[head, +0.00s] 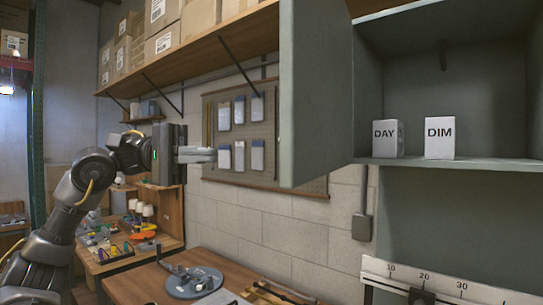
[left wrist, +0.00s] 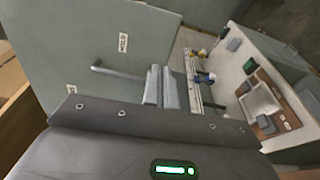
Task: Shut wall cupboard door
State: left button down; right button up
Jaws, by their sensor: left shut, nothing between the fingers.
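The grey-green wall cupboard (head: 455,28) stands open at the upper right of the head view. Its door (head: 315,90) is swung out, seen at a steep angle. The door's outer face (left wrist: 90,40) fills the upper left of the left wrist view, with small labels and a bar handle (left wrist: 117,72). My left gripper (head: 212,155) is shut and empty, left of the door with a gap in the head view. Its fingers (left wrist: 160,88) appear beside the handle's end in the wrist view; I cannot tell whether they touch. My right gripper is not in view.
White boxes marked DAY (head: 386,139) and DIM (head: 439,138) stand inside the cupboard. A shelf of cartons (head: 200,15) runs above my left arm. A pegboard (head: 268,130) hangs behind the door. A wooden bench (head: 135,288) with parts lies below.

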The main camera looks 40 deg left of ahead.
pick_arm(q)
jog(key=p+x, duration=0.3)
jog(key=x, duration=1)
jog(key=shift+d, duration=0.45)
jog(key=shift+s, duration=0.15)
jog(key=shift+d, duration=0.1)
